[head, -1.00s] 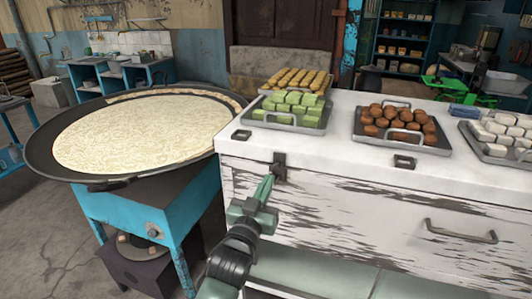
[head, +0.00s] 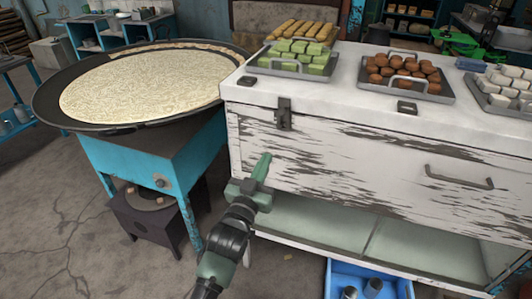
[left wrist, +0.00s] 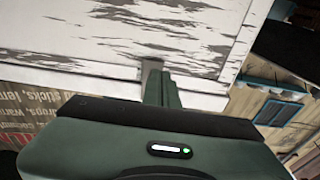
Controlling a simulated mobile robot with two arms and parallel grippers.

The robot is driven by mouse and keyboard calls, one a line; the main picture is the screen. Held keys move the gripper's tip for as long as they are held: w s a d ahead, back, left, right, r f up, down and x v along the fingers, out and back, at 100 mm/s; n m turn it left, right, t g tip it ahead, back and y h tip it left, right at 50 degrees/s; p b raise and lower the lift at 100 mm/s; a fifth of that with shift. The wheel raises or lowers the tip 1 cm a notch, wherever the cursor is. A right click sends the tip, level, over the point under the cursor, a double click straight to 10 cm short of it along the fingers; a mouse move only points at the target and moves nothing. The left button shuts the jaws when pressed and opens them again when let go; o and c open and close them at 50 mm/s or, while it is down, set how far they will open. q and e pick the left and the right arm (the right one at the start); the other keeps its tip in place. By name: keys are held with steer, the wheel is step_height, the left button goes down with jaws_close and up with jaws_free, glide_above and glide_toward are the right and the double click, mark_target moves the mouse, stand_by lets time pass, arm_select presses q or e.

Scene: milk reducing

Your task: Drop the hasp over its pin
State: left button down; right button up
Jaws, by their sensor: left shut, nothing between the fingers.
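The hasp (head: 285,113) is a small dark metal strap at the upper left of the white chest's (head: 330,155) front, just under the top's edge. It hangs down against the front. Its pin is too small to make out, so I cannot tell whether the hasp is over it. My left gripper (head: 263,166) is shut and empty, below and slightly left of the hasp, apart from it in the head view. In the left wrist view its closed green fingers (left wrist: 161,90) point at the peeling white panel. A grey metal piece by their tips may be the hasp. My right gripper is out of view.
Trays of green sweets (head: 298,55), brown balls (head: 404,70) and white pieces (head: 509,85) stand on the top. A wide round pan (head: 45,105) on a blue stand is at left. A blue crate (head: 405,287) sits low at front.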

arm_select(q)
steer(key=shift+s+a+f, duration=0.1)
steer(key=shift+s+f, duration=0.1)
steer(key=shift+f, duration=0.4)
steer(key=shift+s+f, duration=0.2)
steer(key=shift+f, duration=0.4)
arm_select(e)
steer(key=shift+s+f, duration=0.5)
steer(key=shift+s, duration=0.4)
arm_select(q)
steer(key=shift+f, duration=0.1)
